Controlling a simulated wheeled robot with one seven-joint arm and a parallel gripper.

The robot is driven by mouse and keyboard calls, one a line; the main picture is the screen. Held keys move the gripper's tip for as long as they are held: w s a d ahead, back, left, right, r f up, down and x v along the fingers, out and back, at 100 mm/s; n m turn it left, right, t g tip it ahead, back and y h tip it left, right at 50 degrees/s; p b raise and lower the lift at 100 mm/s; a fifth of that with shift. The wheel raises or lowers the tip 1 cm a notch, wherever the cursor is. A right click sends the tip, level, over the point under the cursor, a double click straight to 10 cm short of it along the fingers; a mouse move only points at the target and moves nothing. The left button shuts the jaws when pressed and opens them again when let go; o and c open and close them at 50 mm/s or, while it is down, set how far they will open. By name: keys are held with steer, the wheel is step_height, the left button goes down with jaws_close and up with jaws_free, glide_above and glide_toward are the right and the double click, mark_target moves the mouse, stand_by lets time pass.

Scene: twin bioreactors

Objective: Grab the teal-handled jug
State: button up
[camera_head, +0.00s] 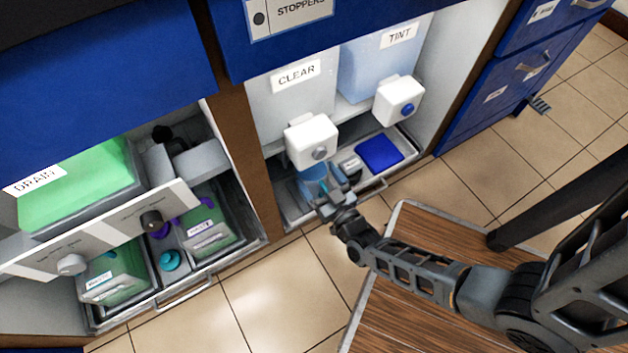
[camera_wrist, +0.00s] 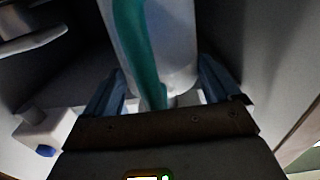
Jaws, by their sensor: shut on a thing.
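The teal-handled jug (camera_head: 312,177) stands in the low tray under the white CLEAR dispenser. Its body looks pale blue and is partly hidden by my gripper (camera_head: 328,194). In the wrist view the jug's pale, rounded body (camera_wrist: 178,45) fills the top middle, with the curved teal handle (camera_wrist: 142,45) running down in front of it. My gripper (camera_wrist: 165,88) has one blue-grey finger on each side of the handle and is shut on the jug at the handle. The exact contact is hard to see.
The CLEAR dispenser tap (camera_head: 312,140) is close above the jug. To the right are the TINT dispenser tap (camera_head: 399,101) and a blue block (camera_head: 379,151) in the tray. A wood-topped table (camera_head: 420,290) stands under my arm. Open floor (camera_head: 255,310) lies in front.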

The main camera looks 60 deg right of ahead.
steer(key=c, duration=0.7)
steer(key=shift+r, duration=0.1)
